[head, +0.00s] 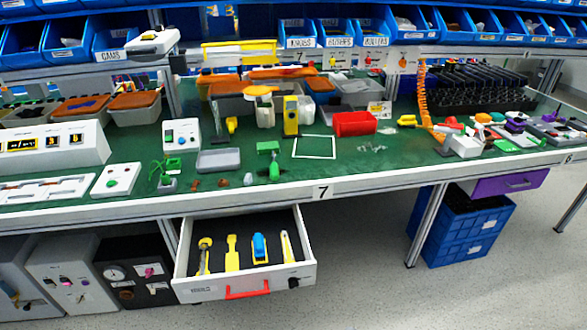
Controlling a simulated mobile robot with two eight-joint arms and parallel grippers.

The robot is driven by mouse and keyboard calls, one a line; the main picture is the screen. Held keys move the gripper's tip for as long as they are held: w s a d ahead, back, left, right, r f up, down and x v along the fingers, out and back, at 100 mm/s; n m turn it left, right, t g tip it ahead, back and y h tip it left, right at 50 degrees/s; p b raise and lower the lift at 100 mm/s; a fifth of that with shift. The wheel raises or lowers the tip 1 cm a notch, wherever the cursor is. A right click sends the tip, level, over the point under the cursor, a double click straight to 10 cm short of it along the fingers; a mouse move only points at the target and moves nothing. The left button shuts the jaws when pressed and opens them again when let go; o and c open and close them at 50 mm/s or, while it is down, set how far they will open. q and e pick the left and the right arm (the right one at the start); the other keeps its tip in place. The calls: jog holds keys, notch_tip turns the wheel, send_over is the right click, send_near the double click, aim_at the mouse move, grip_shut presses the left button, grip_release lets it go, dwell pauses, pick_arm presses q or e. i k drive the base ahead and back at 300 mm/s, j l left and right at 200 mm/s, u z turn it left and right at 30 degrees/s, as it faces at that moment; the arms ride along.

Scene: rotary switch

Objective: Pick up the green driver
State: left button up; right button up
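A small green tool (274,172), which looks like the green driver, is on the green bench top near the front edge, left of the number 7 label. It is too small to make out its exact shape or whether it stands or lies. A green block-like piece (268,147) is just behind it. Another green item (165,171) is further left, near a white box. Neither of my grippers shows in the head view.
An open drawer (245,290) with yellow and blue tools juts out below the bench front. A grey tray (219,160), a red bin (355,123) and a yellow device (291,115) stand around the green tool. A white outlined square (314,147) to its right is empty.

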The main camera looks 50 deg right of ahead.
aim_at(274, 170)
jog(key=z, duration=0.4)
jog(key=i+l+z, duration=0.1)
jog(key=z, duration=0.7)
jog(key=i+z, duration=0.1)
jog(key=z, duration=0.3)
jog(key=i+z, duration=0.15)
jog(key=i, duration=0.15)
